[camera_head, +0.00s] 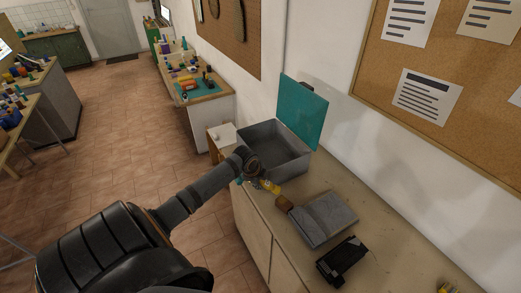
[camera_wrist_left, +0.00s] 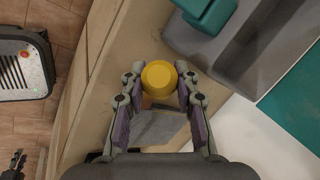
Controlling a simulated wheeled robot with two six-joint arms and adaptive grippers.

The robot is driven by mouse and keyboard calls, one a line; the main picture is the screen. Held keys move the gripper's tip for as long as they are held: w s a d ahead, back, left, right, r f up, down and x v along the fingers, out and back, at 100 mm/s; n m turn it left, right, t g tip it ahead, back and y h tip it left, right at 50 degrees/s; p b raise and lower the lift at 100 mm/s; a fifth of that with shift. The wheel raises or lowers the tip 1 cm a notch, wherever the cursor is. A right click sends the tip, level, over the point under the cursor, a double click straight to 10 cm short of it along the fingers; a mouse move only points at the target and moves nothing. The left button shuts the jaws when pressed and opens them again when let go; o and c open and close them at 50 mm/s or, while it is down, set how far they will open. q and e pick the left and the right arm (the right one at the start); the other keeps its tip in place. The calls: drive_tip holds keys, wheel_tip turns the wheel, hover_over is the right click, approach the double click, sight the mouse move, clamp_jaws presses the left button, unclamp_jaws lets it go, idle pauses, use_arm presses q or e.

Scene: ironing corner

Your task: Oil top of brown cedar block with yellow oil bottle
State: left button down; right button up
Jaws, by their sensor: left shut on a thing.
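My left gripper (camera_head: 260,183) is shut on the yellow oil bottle (camera_head: 271,187) above the near edge of the counter. In the left wrist view the bottle's round yellow end (camera_wrist_left: 159,76) sits between the two fingertips (camera_wrist_left: 159,88). The small brown cedar block (camera_head: 284,203) lies on the counter just beyond the bottle, against the left side of a grey slab (camera_head: 325,217). The bottle appears above and apart from the block.
A grey open box (camera_head: 285,162) with a raised teal lid (camera_head: 303,113) stands behind the gripper. A black object (camera_head: 343,262) lies on the counter in front of the grey slab.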

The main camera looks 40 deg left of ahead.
use_arm(q)
drive_tip(key=shift+f+b, duration=0.3)
drive_tip(key=shift+f, duration=0.1)
drive_tip(key=shift+f+b, duration=0.55)
drive_tip(key=shift+f, duration=0.3)
drive_tip(key=shift+d+r, duration=0.1)
drive_tip(key=shift+d, duration=0.05)
